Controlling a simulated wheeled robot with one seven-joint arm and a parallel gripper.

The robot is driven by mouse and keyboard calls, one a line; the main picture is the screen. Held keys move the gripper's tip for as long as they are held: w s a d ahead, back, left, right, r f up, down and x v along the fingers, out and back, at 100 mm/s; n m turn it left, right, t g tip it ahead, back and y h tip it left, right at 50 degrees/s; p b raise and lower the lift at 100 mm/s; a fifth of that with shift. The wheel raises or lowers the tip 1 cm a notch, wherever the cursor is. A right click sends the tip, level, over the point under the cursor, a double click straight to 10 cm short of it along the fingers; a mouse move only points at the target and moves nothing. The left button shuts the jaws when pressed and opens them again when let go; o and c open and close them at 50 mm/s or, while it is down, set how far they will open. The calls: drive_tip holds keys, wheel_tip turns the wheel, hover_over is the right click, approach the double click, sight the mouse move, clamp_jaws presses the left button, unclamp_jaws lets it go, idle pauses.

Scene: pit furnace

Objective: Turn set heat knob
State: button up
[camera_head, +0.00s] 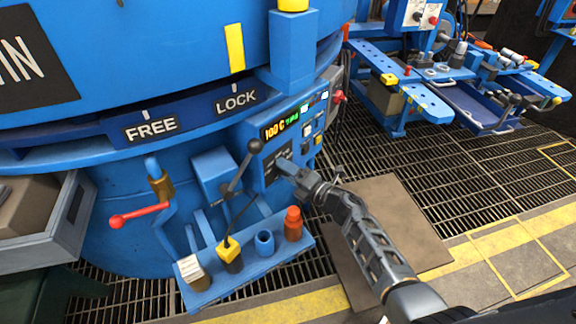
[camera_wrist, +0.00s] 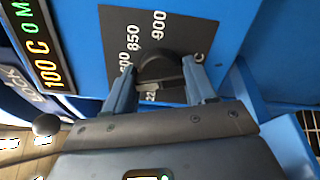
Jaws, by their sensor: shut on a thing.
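The set heat knob (camera_wrist: 160,69) is a dark round knob on a black dial plate marked with numbers such as 850 and 900, seen in the wrist view. My gripper (camera_wrist: 160,88) has its two blue-grey fingers on either side of the knob and is shut on it. In the head view my gripper (camera_head: 287,167) reaches the front of the blue control panel (camera_head: 258,180), and the knob is hidden behind it. A lit display (camera_head: 281,125) above the dial reads 100 C with green letters beside it.
A black-balled lever (camera_head: 254,146) stands just left of the panel. A blue shelf (camera_head: 262,265) below holds an orange bottle (camera_head: 293,224) and a blue cup (camera_head: 264,243). A red-handled lever (camera_head: 135,215) is further left. Grated floor lies to the right.

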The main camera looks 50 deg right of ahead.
drive_tip(key=m+p, duration=0.3)
drive_tip(key=m, duration=0.3)
drive_tip(key=shift+m, duration=0.3)
drive_tip(key=m+p, duration=0.2)
drive_tip(key=m, duration=0.2)
drive_tip(key=shift+m, duration=0.4)
drive_tip(key=shift+f, duration=0.1)
drive_tip(key=o, duration=1)
drive_tip(key=shift+o, duration=0.2)
drive_tip(key=s+p, duration=0.1)
drive_tip(key=s, duration=0.6)
drive_tip(key=shift+s, duration=0.4)
